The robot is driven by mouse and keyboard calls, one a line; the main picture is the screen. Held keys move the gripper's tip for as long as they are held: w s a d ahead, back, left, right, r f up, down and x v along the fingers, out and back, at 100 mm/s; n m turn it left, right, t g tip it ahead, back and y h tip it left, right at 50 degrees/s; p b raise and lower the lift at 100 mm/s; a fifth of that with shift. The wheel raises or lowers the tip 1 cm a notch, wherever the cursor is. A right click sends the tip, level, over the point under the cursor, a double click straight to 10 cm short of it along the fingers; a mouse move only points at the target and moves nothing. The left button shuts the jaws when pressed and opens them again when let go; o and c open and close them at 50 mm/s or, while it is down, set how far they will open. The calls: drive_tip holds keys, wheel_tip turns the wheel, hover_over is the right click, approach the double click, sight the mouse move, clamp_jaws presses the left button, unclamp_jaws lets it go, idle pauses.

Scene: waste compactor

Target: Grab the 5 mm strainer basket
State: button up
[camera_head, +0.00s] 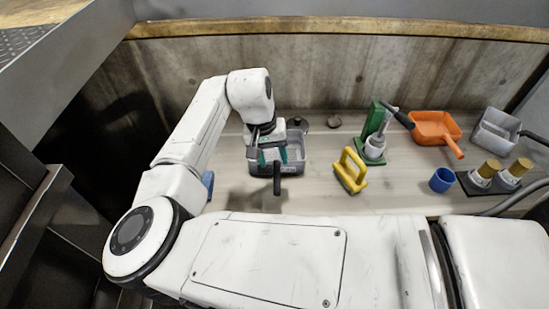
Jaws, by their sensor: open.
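A grey rectangular basket (294,170) with a black handle pointing toward the front stands on the bench, left of centre. A second grey basket (492,138) with a dark handle pointing right stands at the far right. I cannot read any size marking on either, so I cannot tell which is the 5 mm strainer basket. My gripper (272,157), with teal fingers, is open over the left basket near its handle side. It hides part of that basket, and I cannot tell whether it touches it.
A yellow-handled brush (351,170), a green stand (371,140) with a grey tool, an orange dustpan (432,127), a blue cup (442,180) and brass-topped fittings (489,169) stand to the right. A concrete wall (330,72) closes the back. A blue object (208,183) lies beside my arm.

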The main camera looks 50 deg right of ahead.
sight(276, 166)
drive_tip(key=shift+s+d+f+p, duration=0.15)
drive_tip(key=shift+d+f+p, duration=0.05)
drive_tip(key=shift+f, duration=1)
drive_tip(key=shift+s+d+f+p, duration=0.15)
drive_tip(key=shift+s+f, duration=0.05)
drive_tip(key=shift+f, duration=1.05)
drive_tip(key=shift+s+d+f+p, duration=0.15)
drive_tip(key=shift+d+f+p, duration=0.05)
drive_tip(key=shift+f, duration=1)
clamp_jaws()
